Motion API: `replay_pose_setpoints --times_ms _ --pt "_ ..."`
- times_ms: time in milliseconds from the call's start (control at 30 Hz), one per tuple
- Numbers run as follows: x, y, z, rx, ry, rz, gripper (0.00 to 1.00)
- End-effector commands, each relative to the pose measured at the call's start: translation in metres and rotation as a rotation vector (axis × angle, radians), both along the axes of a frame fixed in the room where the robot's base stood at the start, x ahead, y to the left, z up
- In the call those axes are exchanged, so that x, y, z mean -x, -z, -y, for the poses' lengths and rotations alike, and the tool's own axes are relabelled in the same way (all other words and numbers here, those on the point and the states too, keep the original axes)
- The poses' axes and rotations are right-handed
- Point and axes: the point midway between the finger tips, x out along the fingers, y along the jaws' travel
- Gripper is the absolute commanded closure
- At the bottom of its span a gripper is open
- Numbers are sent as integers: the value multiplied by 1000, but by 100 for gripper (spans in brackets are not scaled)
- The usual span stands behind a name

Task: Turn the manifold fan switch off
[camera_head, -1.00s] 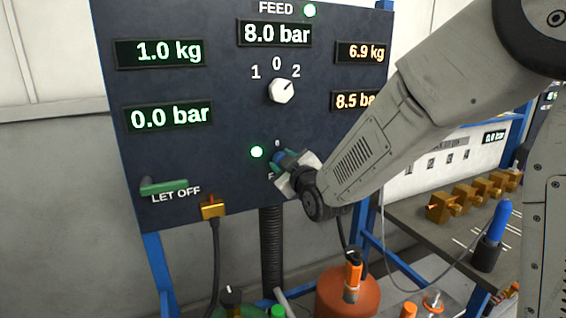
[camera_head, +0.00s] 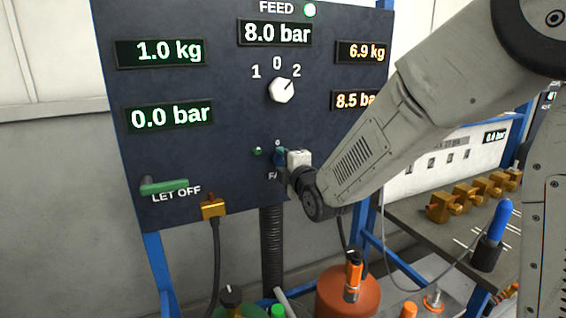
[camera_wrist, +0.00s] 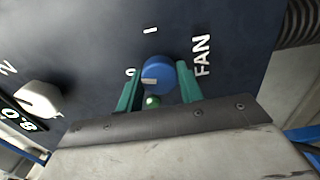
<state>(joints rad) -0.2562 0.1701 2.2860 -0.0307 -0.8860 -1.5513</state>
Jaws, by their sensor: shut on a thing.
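The fan switch is a round blue knob (camera_wrist: 158,72) on the dark panel, next to the word FAN in the wrist view. My gripper (camera_wrist: 160,80) is shut on it, with one green finger on each side. A short white mark on the knob lies on the side facing the 0; the I mark is above it in that view. In the head view my gripper (camera_head: 284,158) is at the panel's lower right and hides most of the knob. The small green lamp (camera_head: 257,152) beside it is unlit.
The panel (camera_head: 225,140) also bears lit displays, a white feed selector knob (camera_head: 282,89) above, a green LET OFF lever (camera_head: 164,186) and a gold connector (camera_head: 213,208). Bottles with valves stand below. A workbench (camera_head: 415,215) with brass fittings is at the right.

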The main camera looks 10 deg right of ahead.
Motion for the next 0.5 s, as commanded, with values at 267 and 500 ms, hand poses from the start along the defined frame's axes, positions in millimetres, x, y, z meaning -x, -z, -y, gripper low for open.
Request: replay_pose_setpoints --times_ms 267,500 --pt "0 1 0 169 -1 48 86" --pt "0 1 0 246 -1 69 86"
